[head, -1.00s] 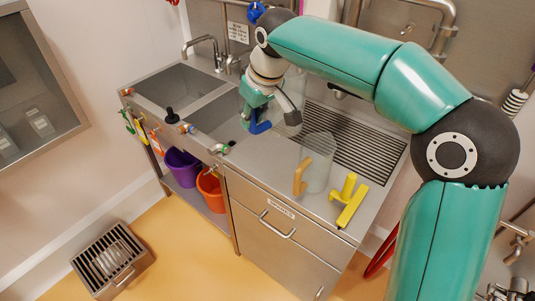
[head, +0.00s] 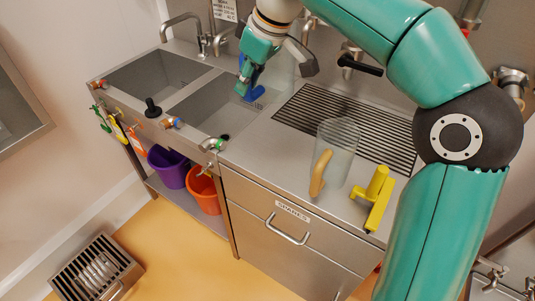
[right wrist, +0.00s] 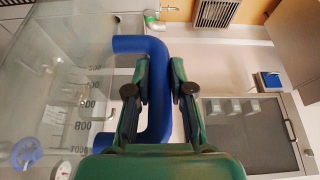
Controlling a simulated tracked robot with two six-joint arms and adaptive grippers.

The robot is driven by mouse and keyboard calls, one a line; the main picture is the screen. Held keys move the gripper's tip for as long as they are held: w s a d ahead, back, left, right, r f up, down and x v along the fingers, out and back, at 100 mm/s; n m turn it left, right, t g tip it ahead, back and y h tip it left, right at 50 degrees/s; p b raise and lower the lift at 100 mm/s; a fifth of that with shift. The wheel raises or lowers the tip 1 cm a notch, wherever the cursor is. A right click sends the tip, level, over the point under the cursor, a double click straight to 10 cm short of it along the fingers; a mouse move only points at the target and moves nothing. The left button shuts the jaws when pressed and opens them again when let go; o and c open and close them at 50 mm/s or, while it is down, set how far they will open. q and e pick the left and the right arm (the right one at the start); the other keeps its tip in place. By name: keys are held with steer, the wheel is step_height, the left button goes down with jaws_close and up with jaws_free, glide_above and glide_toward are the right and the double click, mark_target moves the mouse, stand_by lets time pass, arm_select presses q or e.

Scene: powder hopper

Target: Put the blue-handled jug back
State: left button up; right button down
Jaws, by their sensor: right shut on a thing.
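The jug with the blue handle (head: 248,92) is held at the right edge of the second sink basin in the head view. My right gripper (head: 244,80) is shut on its handle. In the right wrist view, the handle (right wrist: 155,118) passes between the fingers (right wrist: 160,70). The clear jug body (right wrist: 62,85) with its volume marks fills the left side there. In the head view the body is mostly hidden behind my gripper and wrist. I cannot tell whether the jug touches the steel. My left gripper is not in view.
A clear jug with an orange handle (head: 320,172) stands on the counter in front of the ribbed drainer (head: 385,145). A yellow tool (head: 374,198) lies to its right. Faucets (head: 205,38) rise behind the sinks. Purple (head: 168,168) and orange (head: 204,190) buckets sit below.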

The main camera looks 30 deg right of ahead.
steer(key=shift+w+d+f+b, duration=0.1)
steer(key=shift+f+b, duration=0.45)
steer(key=shift+f, duration=4.6)
steer(key=shift+w+f+b, duration=0.1)
steer(key=shift+f+b, duration=0.45)
steer(key=shift+f, duration=4.6)
steer(key=c, duration=1.5)
jaws_free()
steer(key=o, duration=0.5)
steer(key=shift+r, duration=0.1)
